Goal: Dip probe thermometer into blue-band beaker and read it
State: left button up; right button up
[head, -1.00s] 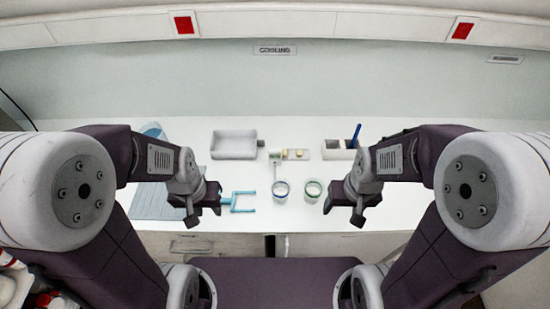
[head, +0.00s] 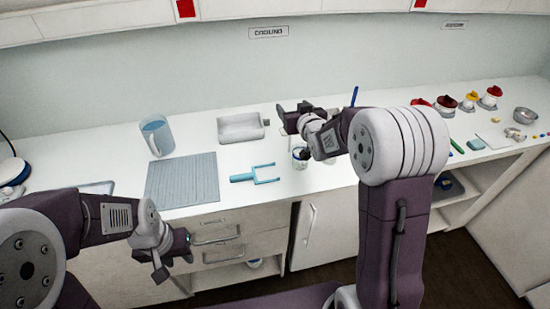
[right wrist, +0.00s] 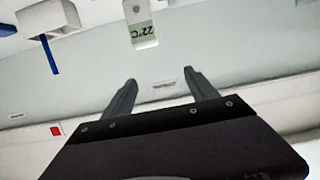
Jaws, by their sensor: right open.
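The blue-band beaker (head: 300,158) stands on the white counter, partly covered by my right wrist in the head view. My right gripper (head: 290,116) is behind it, over the back of the counter. In the right wrist view my right gripper (right wrist: 160,76) is open and empty. Ahead of its fingertips is a pale probe thermometer (right wrist: 139,14) with a display reading 22°C, upside down in the picture; its other end is out of frame. My left gripper (head: 176,250) hangs low in front of the counter; its jaw opening is unclear.
A second beaker (head: 330,161) is mostly hidden by my right arm. Several red- and yellow-topped containers (head: 447,104) stand right.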

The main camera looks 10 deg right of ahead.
jog(key=shift+g, duration=0.3)
jog(key=f, duration=0.2)
jog(key=d+f+b, duration=0.1)
jog(key=f, duration=0.1)
jog(key=f+b, duration=0.1)
jog(key=f, duration=0.1)
jog(key=shift+w+d+f, duration=0.35)
jog(key=shift+w+f, duration=0.05)
jog(key=shift+w, duration=0.3)
jog(key=p+x, duration=0.2)
jog(key=x, duration=0.6)
jog(key=shift+a, duration=0.1)
jog(key=c, duration=0.6)
pick_arm(q)
jog(key=shift+f, duration=0.6)
pick_arm(e)
grip_shut()
